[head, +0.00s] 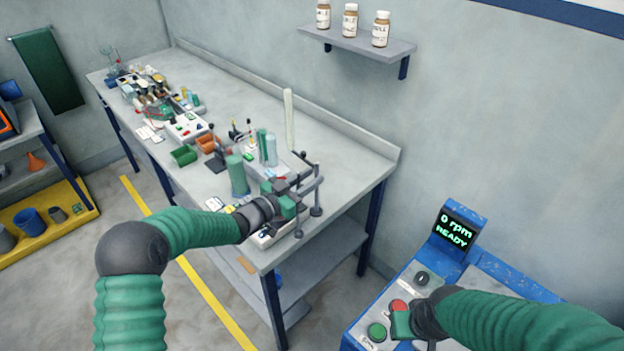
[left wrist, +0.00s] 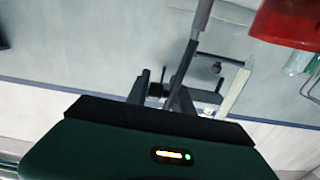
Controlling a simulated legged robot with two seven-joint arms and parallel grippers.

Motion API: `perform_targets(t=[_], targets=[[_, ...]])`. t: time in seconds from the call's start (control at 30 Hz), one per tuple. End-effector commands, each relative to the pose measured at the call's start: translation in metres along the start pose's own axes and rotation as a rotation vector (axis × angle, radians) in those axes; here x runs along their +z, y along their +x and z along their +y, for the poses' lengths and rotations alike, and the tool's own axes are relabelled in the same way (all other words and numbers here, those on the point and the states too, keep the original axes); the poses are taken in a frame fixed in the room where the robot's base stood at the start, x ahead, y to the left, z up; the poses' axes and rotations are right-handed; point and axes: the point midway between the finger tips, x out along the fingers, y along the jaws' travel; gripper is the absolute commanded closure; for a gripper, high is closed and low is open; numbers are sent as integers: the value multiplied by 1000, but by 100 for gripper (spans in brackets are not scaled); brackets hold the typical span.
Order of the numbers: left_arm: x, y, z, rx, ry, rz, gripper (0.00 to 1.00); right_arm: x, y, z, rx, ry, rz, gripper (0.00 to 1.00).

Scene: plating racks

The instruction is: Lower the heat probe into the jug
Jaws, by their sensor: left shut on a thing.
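My left gripper (head: 308,184) is over the near right end of the workbench. In the left wrist view the gripper (left wrist: 180,98) is shut on a slim grey rod, which I take for the heat probe (left wrist: 190,61). The rod is lighter at its upper end. In the head view I cannot tell the probe from the thin dark parts around the gripper. I cannot clearly make out the jug. My right gripper (head: 405,322) is at the blue console, and its fingers are not clear.
The workbench (head: 335,150) holds a green cylinder (head: 237,176), clear vessels (head: 268,149) and crowded small items close to my left gripper. The blue console (head: 360,340) has buttons and a screen reading "0 rpm READY" (head: 455,229). A wall shelf (head: 345,41) carries three bottles.

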Motion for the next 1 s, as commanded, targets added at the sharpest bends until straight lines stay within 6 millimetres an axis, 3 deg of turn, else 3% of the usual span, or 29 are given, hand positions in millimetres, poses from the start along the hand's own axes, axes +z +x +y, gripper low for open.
perform_targets(t=[0.5, 1.0], targets=[[2, -1, -22, -3, -302, -7, 100, -3, -13, 0, 0, 0, 0, 64], [2, -1, -29, -3, -398, -4, 100, -4, -15, 0, 0, 0, 0, 64]])
